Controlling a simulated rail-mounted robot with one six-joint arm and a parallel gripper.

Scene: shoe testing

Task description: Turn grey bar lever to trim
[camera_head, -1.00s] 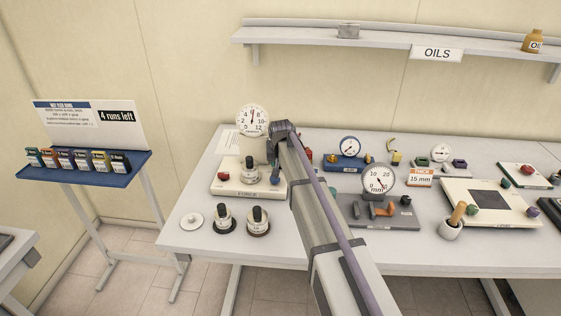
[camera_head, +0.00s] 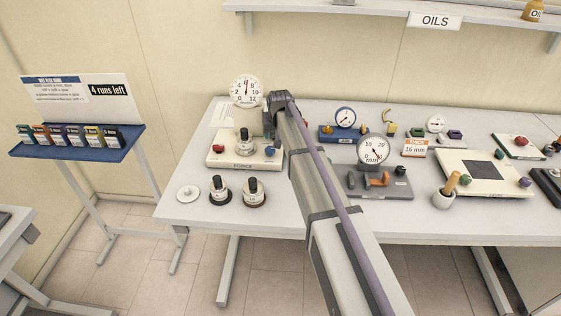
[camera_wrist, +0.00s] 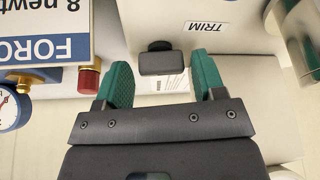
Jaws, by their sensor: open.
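In the wrist view, my gripper (camera_wrist: 160,75) is open, with a green pad on each finger. A dark grey bar (camera_wrist: 163,62) with a black round end lies between the fingertips, apart from both pads; it looks like the grey bar lever. A white label reading TRIM (camera_wrist: 207,26) is on the pale housing just beyond and to the right of the bar. In the head view my arm reaches to the FORCE stand with its round dial (camera_head: 246,91); my fingers and the lever are hidden there.
A blue and white FORCE card (camera_wrist: 45,45), a red knob (camera_wrist: 88,80) and a gauge (camera_wrist: 8,108) are left of my fingers in the wrist view. A metal cylinder (camera_wrist: 300,45) is at right. In the head view, two black-knobbed weights (camera_head: 219,191) (camera_head: 254,192) stand at the table's front.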

